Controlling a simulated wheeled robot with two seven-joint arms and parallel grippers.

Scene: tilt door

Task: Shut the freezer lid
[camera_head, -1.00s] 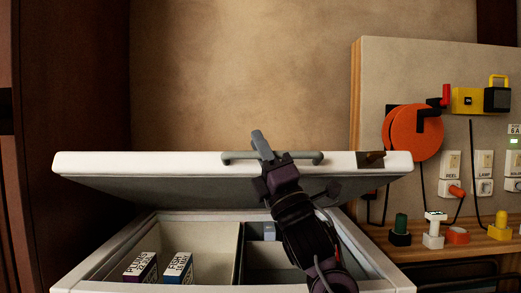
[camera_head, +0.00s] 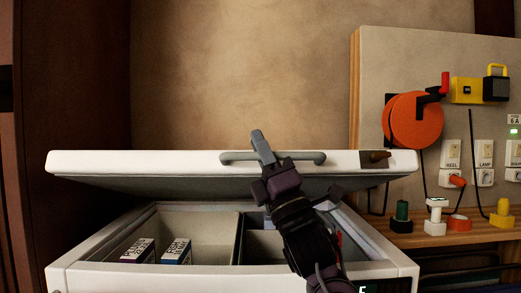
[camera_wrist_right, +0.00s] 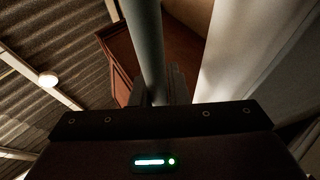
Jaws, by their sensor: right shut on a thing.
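The white freezer lid (camera_head: 150,161) is partly open, tilted above the freezer body (camera_head: 235,279), with a gap at the front. A grey bar handle (camera_head: 305,157) runs along the lid's front edge. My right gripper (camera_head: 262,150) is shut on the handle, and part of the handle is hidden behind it. In the right wrist view the handle (camera_wrist_right: 146,45) runs up from the jaws beside the pale lid (camera_wrist_right: 240,50). My left gripper is not in view.
Two labelled boxes (camera_head: 176,251) stand inside the freezer's left compartment, below the lid. A panel with an orange reel (camera_head: 413,120) and switches stands at the right.

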